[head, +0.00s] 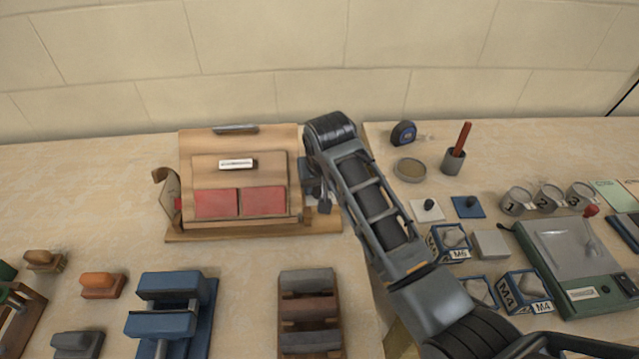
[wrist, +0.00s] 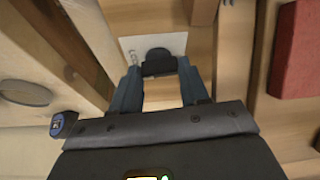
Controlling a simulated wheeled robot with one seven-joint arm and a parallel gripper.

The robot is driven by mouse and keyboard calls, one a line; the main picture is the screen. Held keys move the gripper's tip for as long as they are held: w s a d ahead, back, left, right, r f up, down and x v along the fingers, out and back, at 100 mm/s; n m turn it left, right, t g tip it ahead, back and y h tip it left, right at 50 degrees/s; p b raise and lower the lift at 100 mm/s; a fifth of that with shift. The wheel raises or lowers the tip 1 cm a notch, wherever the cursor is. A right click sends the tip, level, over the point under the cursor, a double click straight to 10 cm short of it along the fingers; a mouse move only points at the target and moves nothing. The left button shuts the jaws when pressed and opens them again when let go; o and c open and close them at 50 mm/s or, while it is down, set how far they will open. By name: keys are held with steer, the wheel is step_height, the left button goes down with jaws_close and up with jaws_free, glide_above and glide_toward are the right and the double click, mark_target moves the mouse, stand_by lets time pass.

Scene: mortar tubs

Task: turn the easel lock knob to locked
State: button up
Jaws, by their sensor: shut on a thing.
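The wooden easel (head: 290,150) stands at the back of the bench, its sloped board carrying two red blocks and a white label. My gripper (head: 318,190) is at the easel's right side. In the wrist view, the black lock knob (wrist: 158,54) sits in front of a white plate (wrist: 178,42) with small marks on it. My gripper's fingers (wrist: 158,70) are on either side of the knob and shut on it. The knob's pointing direction and the plate's marks cannot be read. In the head view my gripper and arm hide the knob.
Right of my arm are a round tin (head: 409,169), a tape measure (head: 404,133) and a cup with a red handle (head: 454,160). A blue vice (head: 175,290) and a wooden rack (head: 306,312) stand in front. Bare bench lies left of the easel.

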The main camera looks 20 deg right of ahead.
stand_by(0.4)
steer(key=o, duration=1.1)
steer(key=shift+c, duration=0.2)
steer(key=shift+a, duration=0.15)
